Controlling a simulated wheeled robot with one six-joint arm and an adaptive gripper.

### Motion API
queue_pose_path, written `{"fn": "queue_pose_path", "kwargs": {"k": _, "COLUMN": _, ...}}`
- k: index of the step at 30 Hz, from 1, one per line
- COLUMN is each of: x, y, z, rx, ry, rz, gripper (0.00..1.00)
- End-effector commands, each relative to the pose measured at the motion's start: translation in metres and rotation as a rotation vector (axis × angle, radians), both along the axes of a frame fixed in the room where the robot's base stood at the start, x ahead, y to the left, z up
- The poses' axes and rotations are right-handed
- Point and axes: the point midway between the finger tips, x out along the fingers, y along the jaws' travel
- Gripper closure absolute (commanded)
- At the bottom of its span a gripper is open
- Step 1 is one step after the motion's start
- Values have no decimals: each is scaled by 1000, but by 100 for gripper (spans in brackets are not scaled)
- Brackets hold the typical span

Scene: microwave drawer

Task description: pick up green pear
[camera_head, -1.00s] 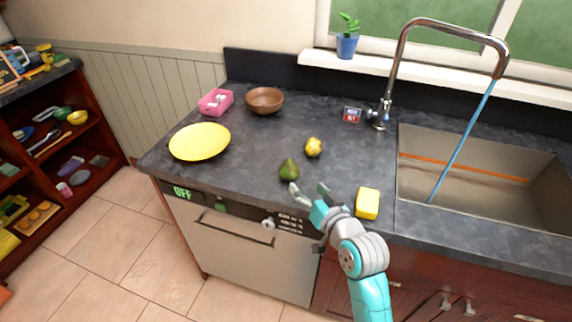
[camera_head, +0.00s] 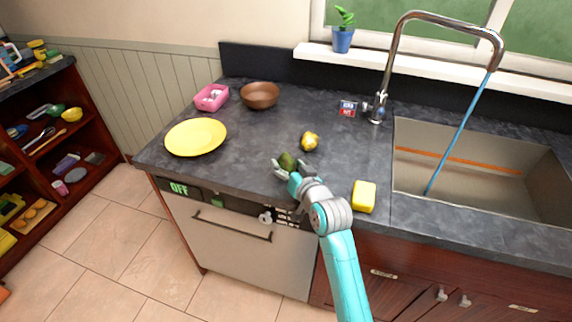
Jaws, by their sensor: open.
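The green pear (camera_head: 287,161) sits on the dark countertop (camera_head: 240,140) near its front edge. My gripper (camera_head: 286,169) is right at the pear, with its fingers open. One finger is on the pear's left and the other is on its right. The lower part of the pear is partly hidden by the gripper. I cannot tell whether the fingers touch it.
A yellow fruit (camera_head: 309,141) lies close by, behind and right of the pear. A yellow sponge (camera_head: 363,197) is to the right, before the sink (camera_head: 470,175). A yellow plate (camera_head: 196,137), a brown bowl (camera_head: 260,95) and a pink container (camera_head: 211,98) stand left and behind.

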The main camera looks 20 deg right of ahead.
Motion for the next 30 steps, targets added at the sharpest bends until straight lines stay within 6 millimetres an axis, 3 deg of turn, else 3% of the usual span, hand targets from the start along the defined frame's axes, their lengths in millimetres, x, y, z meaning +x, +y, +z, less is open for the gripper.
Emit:
{"fn": "queue_pose_path", "kwargs": {"k": 4, "x": 0, "y": 0, "z": 0, "rx": 0, "ry": 0, "rz": 0, "gripper": 27}}
{"fn": "queue_pose_path", "kwargs": {"k": 9, "x": 0, "y": 0, "z": 0, "rx": 0, "ry": 0, "rz": 0, "gripper": 69}}
{"fn": "queue_pose_path", "kwargs": {"k": 11, "x": 0, "y": 0, "z": 0, "rx": 0, "ry": 0, "rz": 0, "gripper": 80}}
{"fn": "queue_pose_path", "kwargs": {"k": 20, "x": 0, "y": 0, "z": 6, "rx": 0, "ry": -3, "rz": 0, "gripper": 80}}
{"fn": "queue_pose_path", "kwargs": {"k": 30, "x": 0, "y": 0, "z": 63, "rx": 0, "ry": -7, "rz": 0, "gripper": 80}}
